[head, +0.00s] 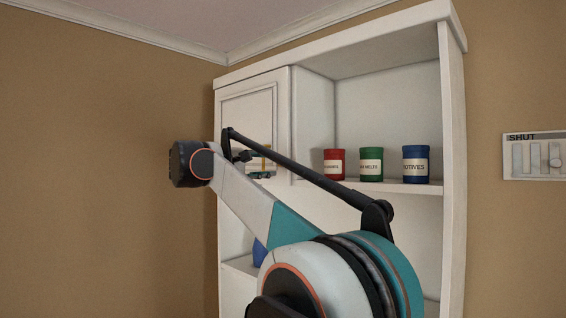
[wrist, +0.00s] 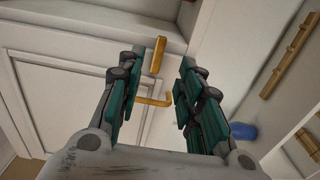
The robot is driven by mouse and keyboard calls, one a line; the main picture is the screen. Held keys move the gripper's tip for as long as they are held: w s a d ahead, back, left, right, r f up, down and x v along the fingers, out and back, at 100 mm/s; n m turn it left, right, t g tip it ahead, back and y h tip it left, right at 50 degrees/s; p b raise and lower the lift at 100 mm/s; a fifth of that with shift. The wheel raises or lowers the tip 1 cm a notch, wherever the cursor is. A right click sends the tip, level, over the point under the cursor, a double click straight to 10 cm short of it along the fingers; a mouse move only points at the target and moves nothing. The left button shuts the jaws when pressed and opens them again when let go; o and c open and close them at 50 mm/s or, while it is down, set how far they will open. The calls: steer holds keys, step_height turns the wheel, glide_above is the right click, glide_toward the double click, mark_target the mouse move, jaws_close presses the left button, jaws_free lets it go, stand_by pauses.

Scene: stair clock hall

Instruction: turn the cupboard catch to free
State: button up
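The white cupboard (head: 453,140) stands against the wall in the head view, with a panelled door (head: 237,113) at its upper left. In the wrist view a small brass L-shaped piece (wrist: 153,102), which looks like the catch, lies between the two fingers of my gripper (wrist: 158,98). A separate straight brass bar (wrist: 158,54) sits just above it in the picture. My gripper is open, with a clear gap between its fingers. I cannot tell whether either finger touches the brass piece.
Red (head: 334,163), green (head: 371,163) and blue (head: 415,164) canisters stand on the open shelf right of the door. A blue object (head: 260,252) sits lower, partly behind my arm. A panel marked SHUT (head: 534,155) hangs on the right wall. Left wall is bare.

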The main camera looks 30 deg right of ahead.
mark_target(287, 165)
steer(key=p+x, duration=0.1)
steer(key=x, duration=0.7)
steer(key=shift+d+f+p, duration=0.1)
steer(key=shift+d+p, duration=0.15)
steer(key=shift+p, duration=0.15)
jaws_close()
